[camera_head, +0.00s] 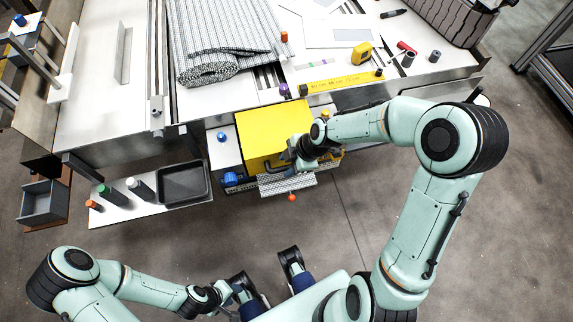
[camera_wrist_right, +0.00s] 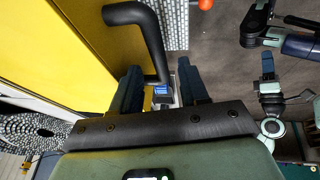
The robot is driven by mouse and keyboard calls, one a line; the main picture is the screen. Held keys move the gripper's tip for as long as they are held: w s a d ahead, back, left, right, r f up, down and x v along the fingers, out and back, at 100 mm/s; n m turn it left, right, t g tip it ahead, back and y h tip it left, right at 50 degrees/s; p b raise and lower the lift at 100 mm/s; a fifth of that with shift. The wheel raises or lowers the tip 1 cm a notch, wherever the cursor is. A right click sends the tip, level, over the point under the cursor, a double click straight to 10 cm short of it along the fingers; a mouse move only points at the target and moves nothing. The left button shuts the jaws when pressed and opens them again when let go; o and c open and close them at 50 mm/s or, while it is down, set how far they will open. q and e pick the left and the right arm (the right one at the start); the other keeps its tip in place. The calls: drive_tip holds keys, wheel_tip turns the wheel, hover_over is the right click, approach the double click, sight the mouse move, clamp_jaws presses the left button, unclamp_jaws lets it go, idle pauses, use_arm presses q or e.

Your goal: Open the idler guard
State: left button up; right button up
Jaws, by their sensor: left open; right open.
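The idler guard (camera_head: 262,130) is a yellow box-like cover below the conveyor's front edge, and it appears lowered. Its black bent handle (camera_head: 275,167) is on the near side. In the right wrist view, the guard's yellow face (camera_wrist_right: 85,40) is at the left and the handle (camera_wrist_right: 150,35) runs down between the fingers. My right gripper (camera_head: 293,160) is open, with its two blue fingers (camera_wrist_right: 163,88) apart on either side of the handle's lower end. I cannot tell whether they touch it. My left gripper (camera_head: 230,290) is open and low at the bottom, away from the guard.
A patterned belt roll (camera_head: 215,72), yellow tape measure (camera_head: 361,53) and yellow ruler (camera_head: 340,82) lie on the bench above. A dark tray (camera_head: 184,182) and small bottles stand on a shelf at left. A red knob (camera_head: 292,197) hangs below the guard. The floor in front is clear.

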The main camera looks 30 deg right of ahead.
use_arm(q)
drive_tip(key=shift+f, duration=0.1)
use_arm(e)
drive_tip(key=shift+x, duration=0.8)
